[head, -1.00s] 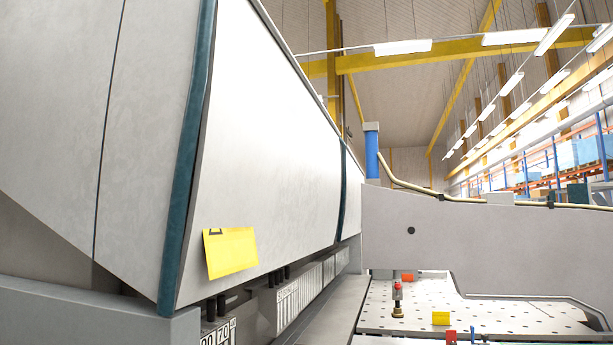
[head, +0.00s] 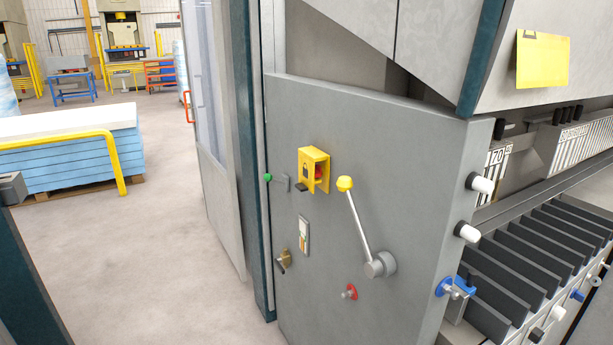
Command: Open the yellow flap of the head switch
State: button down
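A small yellow housing (head: 314,170) is mounted high on the grey side panel of the machine. Its left face bears a dark padlock-like mark, and a red part (head: 319,172) shows at its right side. A dark tab sticks out just below it. Which piece is the flap, and how far it stands open, I cannot tell. A yellow plate (head: 543,60) with a dark mark at its top edge is on the pale upper machine body at the upper right. My gripper is not in view.
A lever (head: 359,228) with a yellow knob stands close right of the housing. Open floor (head: 140,250) lies left, before a blue stack (head: 70,150).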

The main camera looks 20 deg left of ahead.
aim_at(308, 181)
jog(key=j, duration=0.55)
jog(key=i+j, duration=0.15)
jog(key=j, duration=1)
jog(key=i+u, duration=0.05)
